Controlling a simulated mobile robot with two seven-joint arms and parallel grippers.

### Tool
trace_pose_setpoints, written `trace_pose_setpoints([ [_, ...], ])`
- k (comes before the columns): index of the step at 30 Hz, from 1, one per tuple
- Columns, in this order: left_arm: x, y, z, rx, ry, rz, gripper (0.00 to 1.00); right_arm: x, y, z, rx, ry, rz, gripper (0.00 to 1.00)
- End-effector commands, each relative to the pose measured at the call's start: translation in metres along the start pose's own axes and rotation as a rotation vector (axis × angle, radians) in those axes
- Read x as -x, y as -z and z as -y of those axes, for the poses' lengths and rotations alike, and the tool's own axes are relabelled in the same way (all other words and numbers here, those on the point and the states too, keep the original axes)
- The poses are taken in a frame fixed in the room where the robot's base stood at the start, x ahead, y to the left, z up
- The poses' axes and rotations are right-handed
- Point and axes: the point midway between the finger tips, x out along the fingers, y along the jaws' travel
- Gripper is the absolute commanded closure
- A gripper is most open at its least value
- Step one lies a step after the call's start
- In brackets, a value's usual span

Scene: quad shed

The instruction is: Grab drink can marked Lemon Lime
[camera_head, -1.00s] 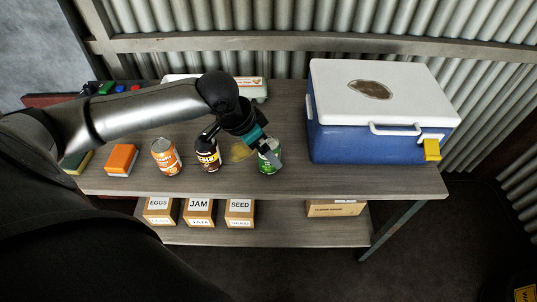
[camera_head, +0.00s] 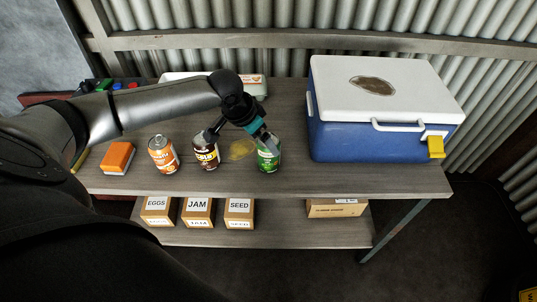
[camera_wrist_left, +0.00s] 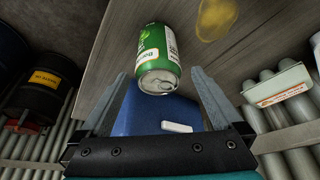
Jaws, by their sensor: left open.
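The green can (camera_head: 268,156) stands upright on the bench, left of the cooler. In the left wrist view the green can (camera_wrist_left: 158,60) shows its top with the ring pull and part of a label too small to read fully. My left gripper (camera_head: 262,138) is at the green can in the head view. In the left wrist view its two fingers (camera_wrist_left: 160,90) are spread apart with the can ahead between them. They do not grip it. My right gripper is not in view.
A brown can (camera_head: 206,155) and an orange can (camera_head: 163,155) stand to the left. A yellow stain (camera_head: 241,149) lies beside the green can. A blue cooler (camera_head: 360,135) with a white lid stands close on the right. Labelled boxes (camera_head: 198,212) sit on the lower shelf.

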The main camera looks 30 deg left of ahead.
Motion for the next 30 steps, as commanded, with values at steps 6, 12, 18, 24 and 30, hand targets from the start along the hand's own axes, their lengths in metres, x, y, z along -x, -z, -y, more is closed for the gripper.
trace_pose_setpoints([
  [6, -0.032, 0.002, -0.004, 0.001, -0.002, 0.000, 0.00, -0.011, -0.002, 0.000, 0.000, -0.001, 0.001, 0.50],
  [12, -0.050, 0.002, -0.003, -0.001, 0.001, 0.000, 0.00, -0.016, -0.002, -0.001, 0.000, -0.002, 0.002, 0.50],
  [18, -0.051, 0.002, -0.003, -0.002, 0.001, 0.000, 0.00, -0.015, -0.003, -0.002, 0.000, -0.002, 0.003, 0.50],
  [24, -0.051, 0.002, -0.003, -0.001, 0.001, 0.000, 0.18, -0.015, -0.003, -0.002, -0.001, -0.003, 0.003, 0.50],
  [30, -0.051, 0.002, -0.003, -0.001, 0.001, 0.000, 0.41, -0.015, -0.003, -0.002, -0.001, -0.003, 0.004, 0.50],
])
